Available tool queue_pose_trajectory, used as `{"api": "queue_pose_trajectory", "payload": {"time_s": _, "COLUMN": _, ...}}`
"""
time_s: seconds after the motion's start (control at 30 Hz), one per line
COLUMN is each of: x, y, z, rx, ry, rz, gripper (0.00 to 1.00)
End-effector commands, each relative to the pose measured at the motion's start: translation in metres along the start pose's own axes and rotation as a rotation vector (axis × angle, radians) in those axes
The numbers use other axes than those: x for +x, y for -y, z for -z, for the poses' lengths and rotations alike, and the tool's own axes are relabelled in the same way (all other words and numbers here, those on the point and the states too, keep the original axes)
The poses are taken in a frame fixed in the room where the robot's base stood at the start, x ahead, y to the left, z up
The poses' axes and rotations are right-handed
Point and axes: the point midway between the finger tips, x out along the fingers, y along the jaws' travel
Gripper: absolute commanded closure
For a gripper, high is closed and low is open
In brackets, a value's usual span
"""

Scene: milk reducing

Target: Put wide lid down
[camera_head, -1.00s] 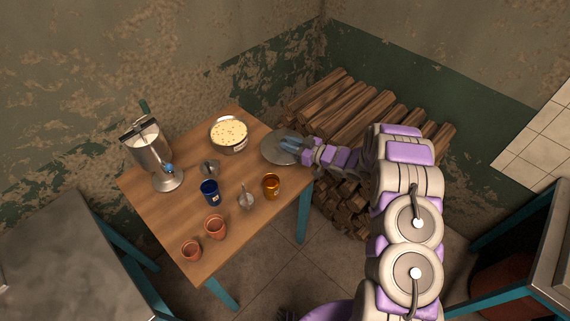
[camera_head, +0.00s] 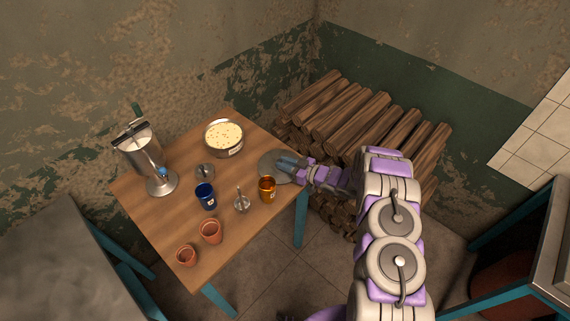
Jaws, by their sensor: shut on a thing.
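The wide lid (camera_head: 270,168) is a flat grey metal disc at the right corner of the wooden table (camera_head: 180,209). My gripper (camera_head: 287,163) is over the lid's right part and shut on it, with the arm reaching in from the right. The lid looks level and close to the tabletop; I cannot tell whether it touches the wood. The fingers hide the lid's right part and its grip point.
A pot of pale, speckled food (camera_head: 223,138) stands left of the lid. An orange cup (camera_head: 267,189), a blue cup (camera_head: 205,196), clay cups (camera_head: 210,231) and a metal dispenser (camera_head: 148,160) share the table. Stacked firewood (camera_head: 350,115) is behind the arm.

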Motion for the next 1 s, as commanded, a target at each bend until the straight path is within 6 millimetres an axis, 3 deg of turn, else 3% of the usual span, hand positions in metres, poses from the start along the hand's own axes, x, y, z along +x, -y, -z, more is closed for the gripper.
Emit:
{"api": "queue_pose_trajectory", "payload": {"time_s": 0.13, "x": 0.0, "y": 0.0, "z": -0.002, "rx": 0.001, "ry": 0.0, "rz": 0.0, "gripper": 1.0}}
{"api": "queue_pose_trajectory", "payload": {"time_s": 0.17, "x": 0.0, "y": 0.0, "z": -0.001, "rx": 0.0, "ry": 0.0, "rz": 0.0, "gripper": 0.75}}
{"api": "queue_pose_trajectory", "payload": {"time_s": 0.4, "x": 0.0, "y": 0.0, "z": -0.001, "rx": 0.0, "ry": 0.0, "rz": 0.0, "gripper": 0.53}}
{"api": "queue_pose_trajectory", "payload": {"time_s": 0.73, "x": -0.004, "y": -0.001, "z": 0.001, "rx": 0.0, "ry": 0.0, "rz": -0.002, "gripper": 0.53}}
{"api": "queue_pose_trajectory", "payload": {"time_s": 1.0, "x": -0.05, "y": -0.002, "z": 0.002, "rx": 0.001, "ry": 0.001, "rz": -0.005, "gripper": 0.53}}
